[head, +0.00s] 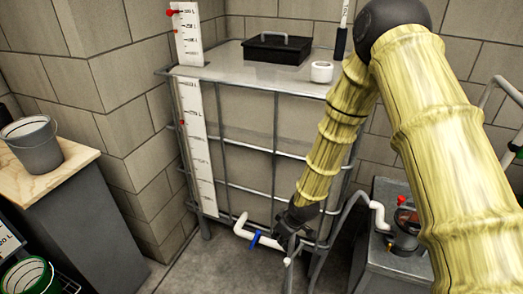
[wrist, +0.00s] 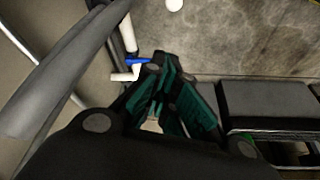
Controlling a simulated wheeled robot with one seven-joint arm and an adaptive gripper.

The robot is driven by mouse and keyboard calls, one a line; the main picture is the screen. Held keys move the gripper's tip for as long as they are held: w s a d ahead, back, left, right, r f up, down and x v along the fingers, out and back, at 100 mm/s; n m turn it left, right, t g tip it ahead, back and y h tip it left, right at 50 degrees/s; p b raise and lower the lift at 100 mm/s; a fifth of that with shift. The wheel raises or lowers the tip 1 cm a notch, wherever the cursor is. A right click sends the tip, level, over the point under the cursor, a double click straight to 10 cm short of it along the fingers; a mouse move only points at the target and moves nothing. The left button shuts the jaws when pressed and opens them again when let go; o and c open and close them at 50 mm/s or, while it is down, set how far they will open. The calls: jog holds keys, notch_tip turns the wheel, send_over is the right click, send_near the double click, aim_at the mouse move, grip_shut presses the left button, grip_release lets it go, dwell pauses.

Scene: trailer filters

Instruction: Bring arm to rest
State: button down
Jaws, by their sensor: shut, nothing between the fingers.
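My arm, in a yellow-patterned sleeve, reaches down the right side of the head view, folding at a dark joint near the top. My gripper (head: 290,238) hangs low in front of the caged tank (head: 243,118), beside the white outlet pipe (head: 240,226) with its blue valve handle (head: 255,240). In the wrist view my gripper (wrist: 168,74) shows its teal-padded fingers, shut and empty. The blue handle (wrist: 138,61) and white pipe (wrist: 128,32) appear just beyond the fingertips. I cannot tell whether the fingers touch the pipe.
A black tray (head: 277,50) and a white cup-shaped item (head: 321,72) sit on the tank top. A grey cabinet (head: 400,268) with pipes and a hose stands close at right. At left a bucket (head: 32,145) stands on a wooden-topped counter (head: 75,172). Some floor (head: 205,262) is clear.

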jog(key=s+d+f+m+g+h+p, duration=0.1)
jog(key=s+d+f+m, duration=0.2)
jog(key=s, duration=0.9)
jog(key=s+d+f+m+g+h+p, duration=0.1)
jog(key=s+d+f+m, duration=0.2)
jog(key=s, duration=0.8)
jog(key=s+d+f+m+g, duration=0.1)
jog(key=s+d+f+m, duration=0.2)
jog(key=s, duration=0.9)
jog(key=shift+s+d+f+h+p, duration=0.3)
jog(key=shift+d+h+p, duration=0.1)
jog(key=shift+d, duration=0.5)
jog(key=shift+r, duration=0.1)
